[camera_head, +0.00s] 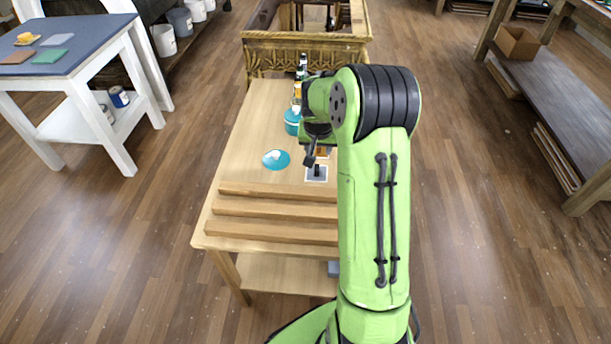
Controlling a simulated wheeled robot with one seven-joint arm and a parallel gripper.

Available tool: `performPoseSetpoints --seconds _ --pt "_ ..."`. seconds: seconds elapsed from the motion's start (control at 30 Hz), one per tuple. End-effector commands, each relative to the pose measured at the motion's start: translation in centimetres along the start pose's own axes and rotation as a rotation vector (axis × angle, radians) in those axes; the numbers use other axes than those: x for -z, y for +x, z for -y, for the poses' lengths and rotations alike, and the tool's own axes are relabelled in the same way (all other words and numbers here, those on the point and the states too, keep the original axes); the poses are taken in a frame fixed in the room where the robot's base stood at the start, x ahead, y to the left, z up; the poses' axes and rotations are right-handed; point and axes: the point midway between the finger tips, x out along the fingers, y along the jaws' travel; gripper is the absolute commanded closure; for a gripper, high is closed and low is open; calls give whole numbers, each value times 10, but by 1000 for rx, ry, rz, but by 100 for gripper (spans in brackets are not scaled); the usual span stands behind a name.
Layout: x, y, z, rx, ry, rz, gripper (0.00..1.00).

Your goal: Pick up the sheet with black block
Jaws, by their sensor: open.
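The sheet (309,177) is a small pale square lying on the wooden table, right of the teal disc. A small black block (317,171) stands on it near its middle. My gripper (315,158) is at the end of my green arm, just above and behind the sheet as seen here. It is open. My arm hides part of the area right of the sheet, and I cannot tell whether a finger touches the block.
A teal disc (276,159) with a pale spot lies to the left. Several wooden strips (265,208) cross the table's near end. A teal jar (292,122) and small bottles (301,70) stand behind my gripper. The table's left side (245,130) is clear.

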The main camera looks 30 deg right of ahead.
Motion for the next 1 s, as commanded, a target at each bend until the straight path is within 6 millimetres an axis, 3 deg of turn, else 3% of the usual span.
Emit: performPoseSetpoints --seconds 0.4,0.57,0.8,1.0 --pt "-2 94 0 0 2 2 53" --pt "-2 111 0 0 1 1 53" --pt "-5 154 2 0 1 2 53" --pt "-3 157 2 0 0 0 53"
